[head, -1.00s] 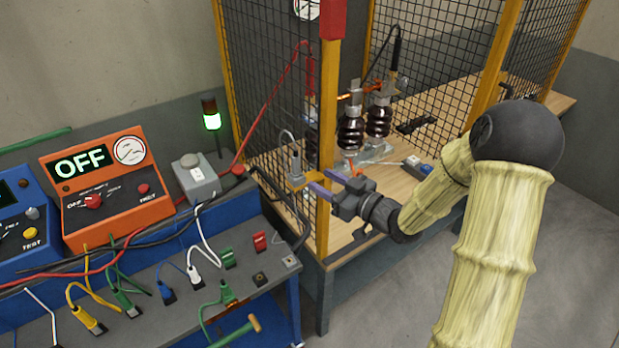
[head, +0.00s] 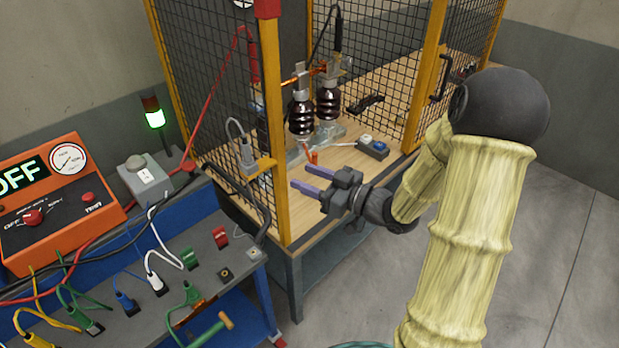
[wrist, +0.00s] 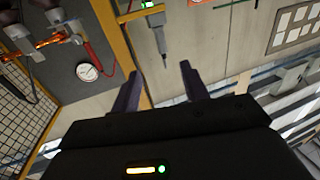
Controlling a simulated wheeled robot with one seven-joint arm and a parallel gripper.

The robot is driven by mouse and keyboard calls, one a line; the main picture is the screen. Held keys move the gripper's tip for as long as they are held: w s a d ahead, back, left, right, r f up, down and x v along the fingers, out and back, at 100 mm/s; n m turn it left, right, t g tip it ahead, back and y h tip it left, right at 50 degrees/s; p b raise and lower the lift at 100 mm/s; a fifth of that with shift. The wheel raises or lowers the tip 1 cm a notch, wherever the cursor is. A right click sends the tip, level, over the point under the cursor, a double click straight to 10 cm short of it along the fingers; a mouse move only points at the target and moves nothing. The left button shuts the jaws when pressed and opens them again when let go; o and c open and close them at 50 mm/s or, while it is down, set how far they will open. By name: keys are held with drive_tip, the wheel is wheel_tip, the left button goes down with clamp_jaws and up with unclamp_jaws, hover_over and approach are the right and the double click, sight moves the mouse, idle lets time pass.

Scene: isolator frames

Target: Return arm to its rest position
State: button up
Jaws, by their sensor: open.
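My gripper (head: 312,181) is open and empty in the head view, its two purple-grey fingers apart and pointing left. It is in front of the open side of the mesh cage, above the wooden bench top (head: 300,215). My arm, in a pale yellow sleeve with a black joint, comes in from the lower right. In the wrist view my gripper (wrist: 160,85) also shows open, with nothing between its fingers.
The cage's yellow front post (head: 273,130) stands just left of my gripper. Behind it are dark ribbed insulators (head: 301,115) and a small switch box (head: 372,147). An orange tester (head: 62,205) and a cable panel (head: 215,270) are at left. Open floor (head: 550,260) is at right.

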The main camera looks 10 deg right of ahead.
idle(0.4)
drive_tip(key=d+f+m+g+h, duration=0.2)
drive_tip(key=d+f+m+h, duration=0.35)
drive_tip(key=h, duration=0.55)
drive_tip(key=s+a+f+m+g+h, duration=0.1)
drive_tip(key=s+m+g, duration=0.3)
drive_tip(key=s, duration=1.1)
drive_tip(key=f+g+h, duration=0.1)
drive_tip(key=g, duration=0.2)
drive_tip(key=shift+s+h, duration=0.3)
drive_tip(key=shift+s, duration=0.05)
